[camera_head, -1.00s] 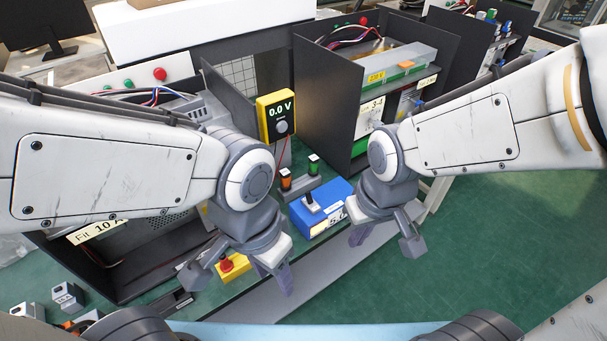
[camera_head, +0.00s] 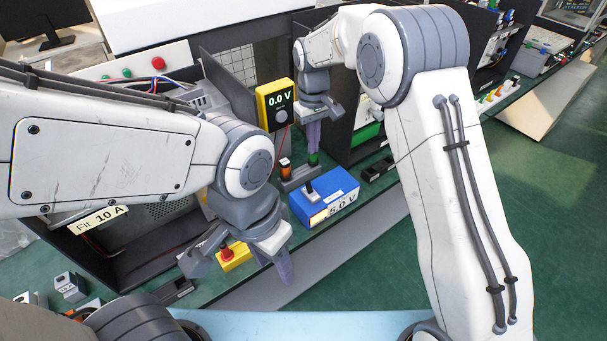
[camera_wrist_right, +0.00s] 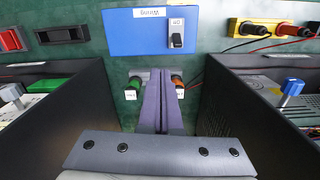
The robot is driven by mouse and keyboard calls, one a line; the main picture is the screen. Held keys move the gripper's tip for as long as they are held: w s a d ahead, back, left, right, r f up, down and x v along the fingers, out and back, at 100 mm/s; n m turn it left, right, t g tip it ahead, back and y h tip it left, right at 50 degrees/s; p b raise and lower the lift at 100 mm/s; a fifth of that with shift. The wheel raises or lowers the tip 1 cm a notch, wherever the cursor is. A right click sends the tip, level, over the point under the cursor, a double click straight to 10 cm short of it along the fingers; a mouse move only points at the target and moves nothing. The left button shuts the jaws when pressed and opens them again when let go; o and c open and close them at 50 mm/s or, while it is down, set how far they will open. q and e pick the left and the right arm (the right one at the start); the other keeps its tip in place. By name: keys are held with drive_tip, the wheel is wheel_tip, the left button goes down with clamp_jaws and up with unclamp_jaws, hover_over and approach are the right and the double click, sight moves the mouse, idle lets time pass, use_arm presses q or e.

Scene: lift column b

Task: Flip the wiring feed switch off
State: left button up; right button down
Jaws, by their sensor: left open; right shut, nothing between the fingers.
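The wiring feed switch is a small dark toggle on a blue box (camera_head: 333,203) in the middle of the bench. Its lever (camera_head: 310,188) stands on the box top in the head view. In the right wrist view the box (camera_wrist_right: 125,38) carries an upside-down label, and the dark toggle (camera_wrist_right: 177,40) is right of centre. My right gripper (camera_head: 314,147) is shut and empty, pointing down behind the box, apart from the toggle. Its fingers (camera_wrist_right: 163,80) show together below the box in the wrist view. My left gripper (camera_head: 238,266) is open and empty, lower left of the box.
A yellow meter (camera_head: 276,105) reading 0.0 V stands behind the box. Orange (camera_head: 285,166) and green terminals sit near my right fingertips. A yellow box with a red button (camera_head: 228,252) is by my left gripper. Dark panels (camera_wrist_right: 55,125) flank my right gripper.

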sight(309, 187)
drive_tip(key=shift+n+g+h, duration=0.3)
drive_tip(key=shift+n+g, duration=0.1)
drive_tip(key=shift+n, duration=0.3)
drive_tip(key=a, duration=0.1)
drive_tip(key=w+a+f, duration=0.1)
drive_tip(key=a, duration=0.3)
drive_tip(key=shift+w+a+f, duration=0.15)
drive_tip(key=shift+w+a, duration=0.05)
drive_tip(key=shift+w, duration=0.1)
drive_tip(key=shift+s+d+f+p, duration=0.45)
drive_tip(key=shift+s+f+p, duration=0.15)
drive_tip(key=shift+f, duration=0.75)
drive_tip(key=shift+s+d+f+p, duration=0.5)
drive_tip(key=shift+s+f, duration=0.15)
drive_tip(key=shift+f, duration=0.75)
drive_tip(key=shift+s+d+f+p, duration=0.45)
drive_tip(key=shift+s+f+p, duration=0.15)
drive_tip(key=shift+f, duration=0.75)
